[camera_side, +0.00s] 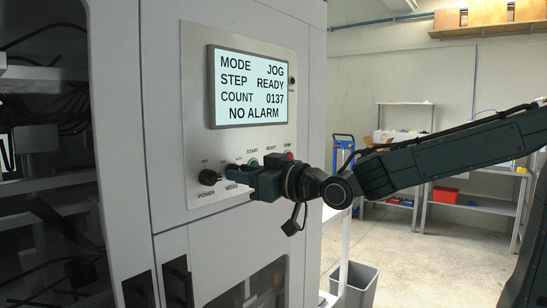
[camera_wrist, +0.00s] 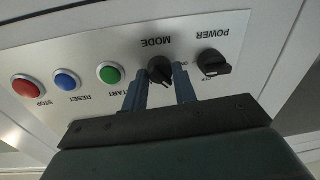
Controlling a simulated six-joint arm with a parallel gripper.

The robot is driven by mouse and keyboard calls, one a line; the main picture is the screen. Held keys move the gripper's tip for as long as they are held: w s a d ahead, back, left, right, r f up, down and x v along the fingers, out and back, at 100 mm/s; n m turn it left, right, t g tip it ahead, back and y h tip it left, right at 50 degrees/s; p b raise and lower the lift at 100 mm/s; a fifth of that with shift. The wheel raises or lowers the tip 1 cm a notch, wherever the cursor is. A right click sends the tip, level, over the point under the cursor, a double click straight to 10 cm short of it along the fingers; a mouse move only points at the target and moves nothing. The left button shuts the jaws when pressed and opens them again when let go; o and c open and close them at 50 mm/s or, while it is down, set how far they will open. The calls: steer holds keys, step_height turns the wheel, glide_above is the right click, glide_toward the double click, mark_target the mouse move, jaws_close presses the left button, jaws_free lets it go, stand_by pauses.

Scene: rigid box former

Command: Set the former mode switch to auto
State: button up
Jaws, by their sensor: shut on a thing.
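The mode switch (camera_wrist: 159,69) is a black rotary knob under the label MODE, which reads upside down in the wrist view. My gripper (camera_wrist: 160,92) has one finger on each side of the knob and is shut on it. In the side view my gripper (camera_side: 235,174) reaches the panel from the right and hides the mode switch. The display (camera_side: 250,88) reads MODE JOG, STEP READY, COUNT 0137, NO ALARM. The knob's exact pointing direction is hard to tell.
The black power knob (camera_wrist: 214,64) sits close beside the mode switch. On its other side are the green start button (camera_wrist: 110,73), blue reset button (camera_wrist: 66,80) and red stop button (camera_wrist: 27,88). A grey bin (camera_side: 356,284) stands on the floor beyond the machine.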

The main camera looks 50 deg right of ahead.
steer(key=shift+m, duration=0.4)
steer(key=m, duration=1.5)
steer(key=shift+f+m+t+h, duration=0.1)
steer(key=shift+m+t+h, duration=0.2)
steer(key=o, duration=1)
steer(key=shift+c, duration=0.2)
steer(key=shift+s, duration=0.15)
